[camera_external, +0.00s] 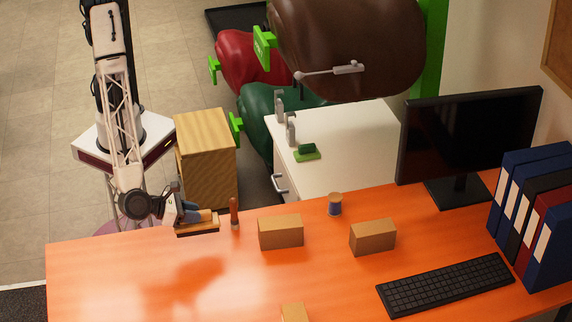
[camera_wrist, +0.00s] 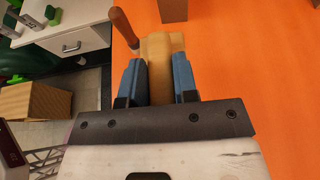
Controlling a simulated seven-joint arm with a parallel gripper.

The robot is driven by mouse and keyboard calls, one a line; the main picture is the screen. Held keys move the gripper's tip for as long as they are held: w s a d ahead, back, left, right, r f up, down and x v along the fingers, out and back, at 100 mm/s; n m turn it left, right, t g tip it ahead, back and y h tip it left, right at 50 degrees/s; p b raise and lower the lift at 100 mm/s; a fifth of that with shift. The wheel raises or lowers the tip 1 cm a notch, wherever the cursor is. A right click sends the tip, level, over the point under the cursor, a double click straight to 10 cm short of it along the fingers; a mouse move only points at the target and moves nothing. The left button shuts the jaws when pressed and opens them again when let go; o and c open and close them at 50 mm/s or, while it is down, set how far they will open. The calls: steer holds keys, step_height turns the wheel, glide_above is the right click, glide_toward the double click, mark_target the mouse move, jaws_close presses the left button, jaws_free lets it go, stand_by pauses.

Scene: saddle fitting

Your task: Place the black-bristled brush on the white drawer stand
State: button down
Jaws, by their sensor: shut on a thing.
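My gripper (camera_external: 188,213) is at the left back edge of the orange desk. In the wrist view its blue fingers (camera_wrist: 159,62) are shut on the sides of a tan wooden block, the brush (camera_wrist: 160,43). In the external view the brush (camera_external: 207,217) lies level, with a dark layer underneath that looks like its bristles. I cannot tell whether it touches the desk. The white drawer stand (camera_external: 350,140) is behind the desk, up and right of my gripper. It also shows at the upper left of the wrist view (camera_wrist: 88,40).
A brown upright stick (camera_external: 234,213) is close to the brush. Cardboard boxes (camera_external: 281,232), a small jar (camera_external: 335,204) and a monitor (camera_external: 468,135) are on the desk.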

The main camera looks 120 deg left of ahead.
steer(key=r, duration=0.2)
steer(key=a+r, duration=0.1)
steer(key=shift+a+r, duration=0.2)
steer(key=shift+r, duration=0.15)
steer(key=a+n+g+y, duration=0.3)
steer(key=a+n+g, duration=0.1)
steer(key=a, duration=2.3)
steer(key=a+f+m+t, duration=0.1)
steer(key=a+f, duration=0.2)
steer(key=a, duration=0.3)
steer(key=a+f+h, duration=0.1)
steer(key=a+f, duration=0.2)
steer(key=a, duration=0.3)
steer(key=a+f+m+t, duration=0.1)
steer(key=a+f, duration=0.3)
steer(key=a, duration=0.3)
steer(key=s+a+f+m+t+h, duration=0.1)
steer(key=s+a+f, duration=0.8)
steer(key=a+f, duration=0.2)
steer(key=shift+a+f+m+t+h, duration=0.35)
steer(key=shift+a+m+t+h, duration=0.05)
steer(key=shift+a, duration=0.4)
